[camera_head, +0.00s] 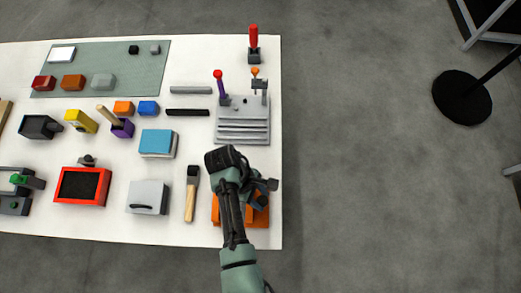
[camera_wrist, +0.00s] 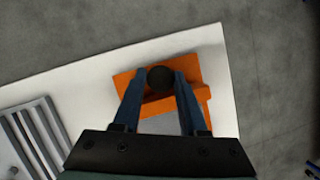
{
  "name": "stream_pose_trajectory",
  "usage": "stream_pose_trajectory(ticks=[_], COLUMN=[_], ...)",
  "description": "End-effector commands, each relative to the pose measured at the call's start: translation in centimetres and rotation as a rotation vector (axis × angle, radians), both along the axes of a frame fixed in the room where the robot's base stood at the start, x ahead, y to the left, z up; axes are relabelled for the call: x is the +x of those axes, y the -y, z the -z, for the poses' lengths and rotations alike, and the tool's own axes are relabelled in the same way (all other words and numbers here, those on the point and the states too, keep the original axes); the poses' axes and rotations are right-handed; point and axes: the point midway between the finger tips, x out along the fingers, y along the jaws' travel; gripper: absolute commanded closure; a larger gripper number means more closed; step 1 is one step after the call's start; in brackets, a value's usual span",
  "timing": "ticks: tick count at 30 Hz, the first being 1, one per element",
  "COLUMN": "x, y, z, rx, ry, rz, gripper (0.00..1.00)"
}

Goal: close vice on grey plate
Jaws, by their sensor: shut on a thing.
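The orange vice (camera_head: 228,212) stands at the front right corner of the white table, partly hidden by my arm in the head view. It also shows in the wrist view (camera_wrist: 214,75). A round black knob (camera_wrist: 160,77) sits at the vice's far side in that view. My gripper (camera_wrist: 160,84) is shut on this knob, with one blue finger on each side. In the head view my gripper (camera_head: 260,200) is over the vice. A flat grey plate (camera_wrist: 163,123) lies between the orange parts, below the knob in the wrist view. Whether the jaws touch it cannot be told.
A grey machine with levers (camera_head: 243,130) stands behind the vice. A wooden-handled tool (camera_head: 190,200) and a light grey box (camera_head: 149,197) lie to the left. The table's right edge (camera_head: 281,150) is close to the vice, with open floor beyond.

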Motion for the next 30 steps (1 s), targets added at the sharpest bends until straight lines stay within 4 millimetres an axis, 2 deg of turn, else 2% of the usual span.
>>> stream_pose_trajectory(ticks=[9, 10, 15, 25, 30], x=[0.0, 0.0, 0.0, 0.1, 0.5], y=[0.0, 0.0, 0.0, -0.1, -0.8], z=[0.0, 0.0, 0.0, -0.2, -2.0], rx=[-0.001, -0.001, 0.0, 0.0, 0.002], ry=[-0.001, -0.001, -0.001, 0.0, 0.004], rz=[0.001, 0.001, 0.001, 0.001, 0.0], gripper=[1.0, 0.56, 0.28, 0.28, 0.28])
